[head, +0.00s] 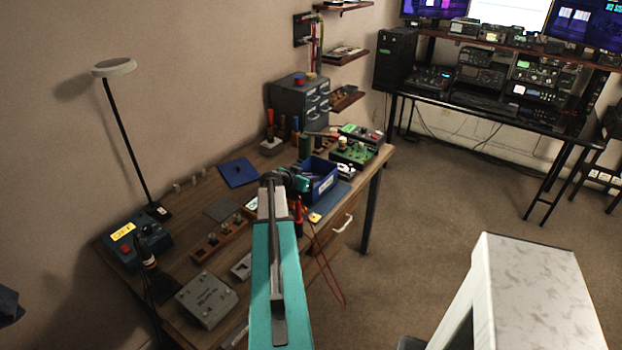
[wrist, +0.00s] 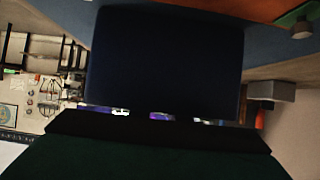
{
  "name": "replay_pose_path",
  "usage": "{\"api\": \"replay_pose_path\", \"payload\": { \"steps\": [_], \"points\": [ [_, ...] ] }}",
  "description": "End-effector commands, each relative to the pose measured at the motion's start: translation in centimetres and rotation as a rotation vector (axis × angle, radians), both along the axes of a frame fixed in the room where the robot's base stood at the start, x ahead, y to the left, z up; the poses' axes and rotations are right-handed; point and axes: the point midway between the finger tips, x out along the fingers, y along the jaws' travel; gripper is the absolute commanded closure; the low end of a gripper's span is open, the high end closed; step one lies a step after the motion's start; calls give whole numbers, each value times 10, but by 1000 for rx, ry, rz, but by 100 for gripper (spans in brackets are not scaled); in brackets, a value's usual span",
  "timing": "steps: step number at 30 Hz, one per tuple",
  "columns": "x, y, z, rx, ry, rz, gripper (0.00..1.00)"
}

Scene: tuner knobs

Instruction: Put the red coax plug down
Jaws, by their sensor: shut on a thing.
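In the head view my teal arm reaches away from me over the bench, and my gripper (head: 299,184) is at its far end, beside the blue bin. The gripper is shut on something. Its fingertips and most of what it holds are hidden or too small to make out. I cannot clearly pick out the red coax plug in either view. In the wrist view a large dark block (wrist: 168,60) fills the middle and blocks the sight of the jaws.
The blue bin (head: 319,178) stands near the bench's right edge, with red leads (head: 318,252) hanging over the front. A green circuit board (head: 353,153) lies beyond it. A blue mat (head: 238,172), a wooden knob rack (head: 220,240) and a grey box (head: 206,299) lie to the left.

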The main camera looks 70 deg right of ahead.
Motion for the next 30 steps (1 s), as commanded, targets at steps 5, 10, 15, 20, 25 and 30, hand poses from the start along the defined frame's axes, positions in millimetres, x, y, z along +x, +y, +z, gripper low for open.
{"api": "replay_pose_path", "payload": {
  "steps": [5, 10, 15, 20, 25, 30],
  "points": [
    [0, 0, -3, 0, 0, 0, 100],
    [0, 0, -2, 0, 0, -1, 66],
    [0, 0, -2, 0, 0, -1, 66],
    [0, 0, -1, 0, 0, -1, 66],
    [0, 0, 3, 0, 0, -1, 66],
    [3, 16, 7, 0, 0, 1, 66]
  ]
}}
